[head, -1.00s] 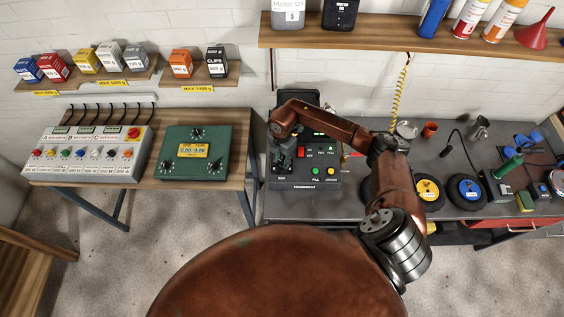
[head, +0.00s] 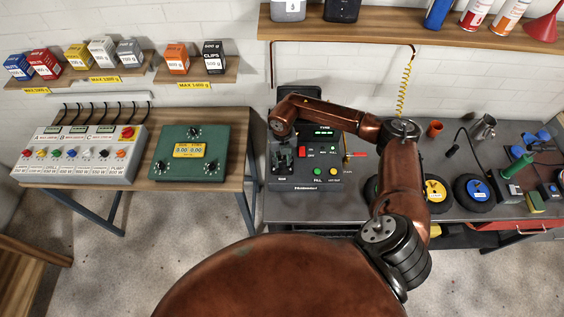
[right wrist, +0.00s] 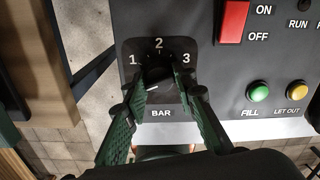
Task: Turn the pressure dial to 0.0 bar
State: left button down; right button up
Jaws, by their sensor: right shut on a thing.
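The pressure dial (right wrist: 158,75) is a dark round knob on the black compressor panel, with 1, 2 and 3 around its top and BAR below. A small pale line shows on the knob at its lower left; the 0 mark is not visible, and I cannot read the exact setting. My right gripper (right wrist: 160,95) is shut on the knob, one green finger on each side. In the head view my right gripper (head: 282,158) is over the left part of the compressor panel (head: 318,186) and hides the dial. My left gripper is not in view.
A red ON/OFF switch (right wrist: 232,20), a green FILL button (right wrist: 258,91) and a yellow LET OUT button (right wrist: 293,92) sit right of the dial. A green balance box (head: 190,172) and a grey switch box (head: 75,158) stand on the wooden table at left.

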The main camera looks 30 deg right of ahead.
aim_at(283, 161)
jog(key=shift+n+b, duration=0.4)
jog(key=shift+n, duration=0.4)
jog(key=o, duration=1.2)
jog(key=shift+c, duration=0.2)
notch_tip(283, 161, up, 12)
